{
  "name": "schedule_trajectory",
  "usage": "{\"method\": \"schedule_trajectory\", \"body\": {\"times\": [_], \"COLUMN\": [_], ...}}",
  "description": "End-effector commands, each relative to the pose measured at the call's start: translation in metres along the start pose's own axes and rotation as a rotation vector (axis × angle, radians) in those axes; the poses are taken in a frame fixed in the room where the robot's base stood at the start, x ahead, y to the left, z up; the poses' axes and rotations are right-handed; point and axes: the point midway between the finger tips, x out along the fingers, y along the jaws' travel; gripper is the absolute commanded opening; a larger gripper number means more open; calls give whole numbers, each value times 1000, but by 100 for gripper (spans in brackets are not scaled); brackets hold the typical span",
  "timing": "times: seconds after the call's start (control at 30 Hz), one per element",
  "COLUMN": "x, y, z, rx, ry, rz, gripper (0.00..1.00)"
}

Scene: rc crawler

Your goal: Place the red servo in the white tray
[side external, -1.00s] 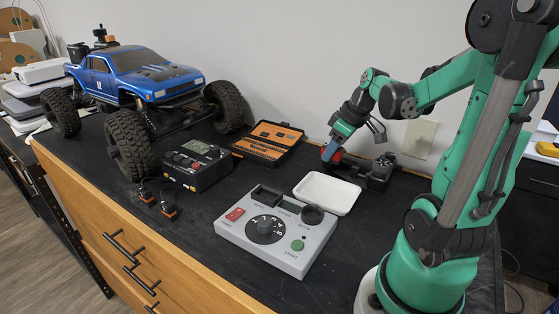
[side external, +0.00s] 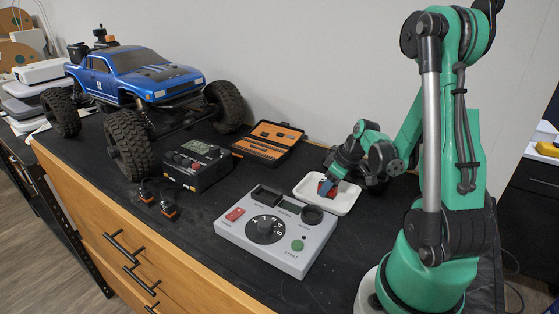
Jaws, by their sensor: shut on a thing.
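The white tray (side external: 341,204) lies on the black bench top, behind the grey control box. My gripper (side external: 328,184) points down over the left part of the tray. It is shut on the red servo (side external: 321,188), which shows as a small red patch at the fingertips. The servo is over or in the tray; I cannot tell if it touches the tray floor. The fingers hide part of the servo, and my arm covers the tray's back edge.
The grey control box (side external: 276,256) with a dial stands just in front of the tray. An open black case with an orange inside (side external: 268,140), a black meter box (side external: 197,164) and a blue crawler truck (side external: 140,75) stand to the left. Small black-orange parts (side external: 168,211) lie near the front edge.

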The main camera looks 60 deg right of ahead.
Motion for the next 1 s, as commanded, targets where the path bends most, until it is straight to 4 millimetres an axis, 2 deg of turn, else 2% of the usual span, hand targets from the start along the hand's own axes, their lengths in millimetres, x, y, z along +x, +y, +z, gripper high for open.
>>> {"method": "schedule_trajectory", "body": {"times": [0.3,0.33,0.4,0.43,0.77,1.0], "x": [3,3,3,3,2,-17], "y": [0,0,0,0,0,0], "z": [1,1,1,1,0,0], "rx": [0,0,0,0,0,2], "ry": [0,0,0,0,0,0], "rz": [0,0,0,0,0,1], "gripper": [0,37,56,60,60,60]}}
